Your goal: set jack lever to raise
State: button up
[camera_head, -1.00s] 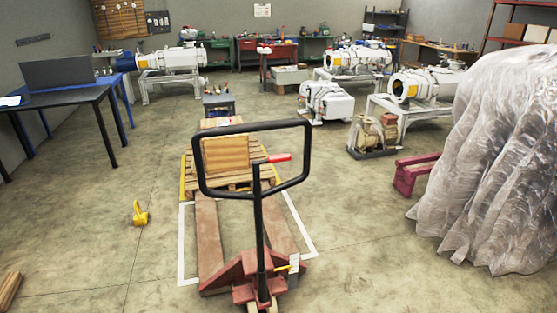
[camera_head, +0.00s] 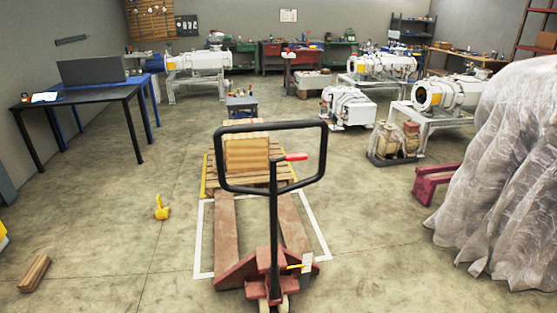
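A red pallet jack (camera_head: 262,265) stands in front of me, with a black loop handle (camera_head: 318,165) upright on a black shaft (camera_head: 274,225). The jack lever (camera_head: 296,157) is a small red grip at the right side of the shaft top, inside the loop. It points to the right; I cannot tell which setting it is in. The forks (camera_head: 226,225) run away from me toward a wooden pallet (camera_head: 280,184) carrying a wooden block (camera_head: 246,157). My gripper is not in view.
White lines (camera_head: 203,235) frame the forks on the floor. A yellow object (camera_head: 161,207) and a wooden beam (camera_head: 34,273) lie to the left. A plastic-covered heap (camera_head: 500,170) stands at right, near a dark red stand (camera_head: 433,184). A black table (camera_head: 85,95) is at far left. Floor between is clear.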

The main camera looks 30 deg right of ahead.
aim_at(298, 157)
jog(key=z, duration=1.15)
jog(key=k, duration=0.1)
jog(key=u, duration=2.4)
jog(key=k, duration=1.2)
jog(key=z, duration=0.65)
jog(key=i, duration=1)
jog(key=u, duration=0.1)
